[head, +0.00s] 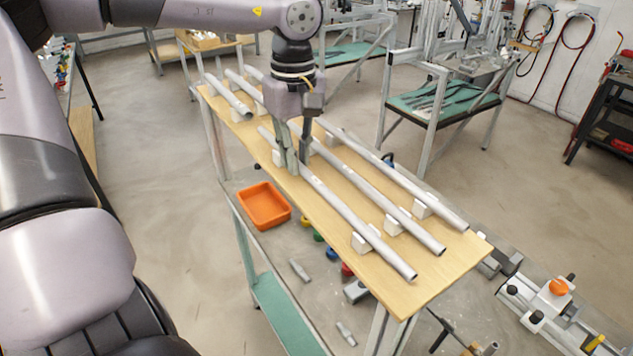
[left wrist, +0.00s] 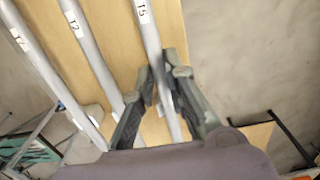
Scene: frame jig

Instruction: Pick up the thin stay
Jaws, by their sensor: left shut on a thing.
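Several long grey tubes lie on a wooden board (head: 400,295) in the head view. My left gripper (head: 297,163) points down at the front tube (head: 350,218), the one nearest the board's front edge. In the left wrist view my left gripper (left wrist: 161,75) has a finger on each side of this tube (left wrist: 153,42), whose label seems to read T5. It is shut on it. I cannot tell whether the tube is clear of its white blocks. Beside it lie the middle tube (head: 370,185) and the back tube (head: 400,178). My right gripper is not in view.
White support blocks (head: 361,243) stand on the board under the tubes. Shorter-looking tubes (head: 234,100) lie at the board's far left end. An orange tray (head: 263,205) and small parts lie on a lower surface in front. A green-shelved bench (head: 440,100) stands behind.

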